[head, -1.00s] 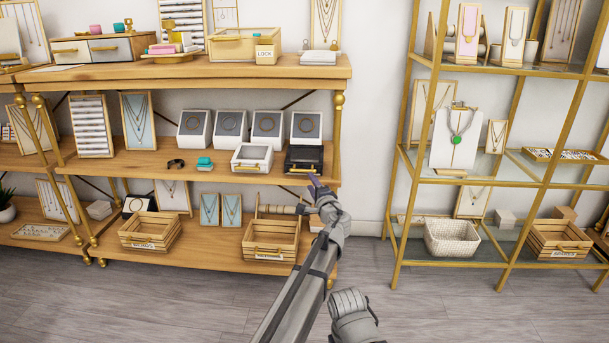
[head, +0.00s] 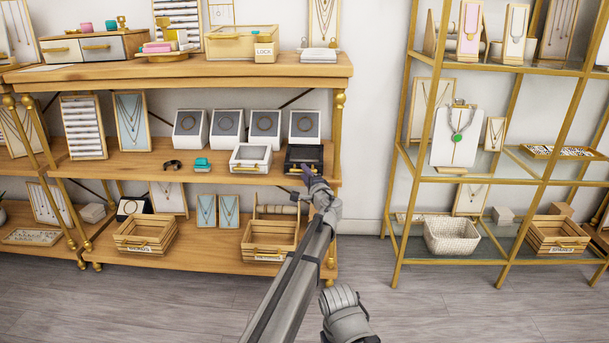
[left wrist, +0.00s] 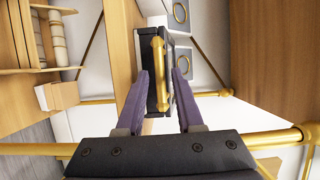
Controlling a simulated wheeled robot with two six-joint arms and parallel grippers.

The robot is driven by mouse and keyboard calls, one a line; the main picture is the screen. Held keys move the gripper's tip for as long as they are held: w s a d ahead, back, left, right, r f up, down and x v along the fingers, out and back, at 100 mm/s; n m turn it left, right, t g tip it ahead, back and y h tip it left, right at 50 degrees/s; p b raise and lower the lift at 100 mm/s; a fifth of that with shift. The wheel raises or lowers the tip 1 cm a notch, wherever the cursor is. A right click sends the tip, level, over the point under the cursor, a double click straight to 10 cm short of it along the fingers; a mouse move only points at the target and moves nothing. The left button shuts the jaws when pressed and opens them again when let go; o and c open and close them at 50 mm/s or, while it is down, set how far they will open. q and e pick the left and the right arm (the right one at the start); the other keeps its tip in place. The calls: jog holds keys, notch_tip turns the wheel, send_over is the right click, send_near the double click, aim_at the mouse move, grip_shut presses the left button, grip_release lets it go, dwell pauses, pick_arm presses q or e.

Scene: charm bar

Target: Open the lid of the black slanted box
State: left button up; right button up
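The black slanted box (head: 304,152) stands on the middle shelf near its right end, right of a similar white box. Its lid looks closed. In the left wrist view the black box (left wrist: 149,48) shows sideways, with a gold handle (left wrist: 160,88) on its front. My left gripper (head: 309,176) is in front of the box and hides part of its lower front. In the left wrist view the two purple fingers of my left gripper (left wrist: 161,72) are spread apart, with the handle between them and gaps on each side.
The white box (head: 250,157) stands close on the left, and several white bracelet displays stand behind. The gold shelf post (head: 337,135) is close on the right. The wooden top shelf (head: 200,75) lies above. Open floor lies in front.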

pick_arm(q)
grip_shut()
dwell(1.1)
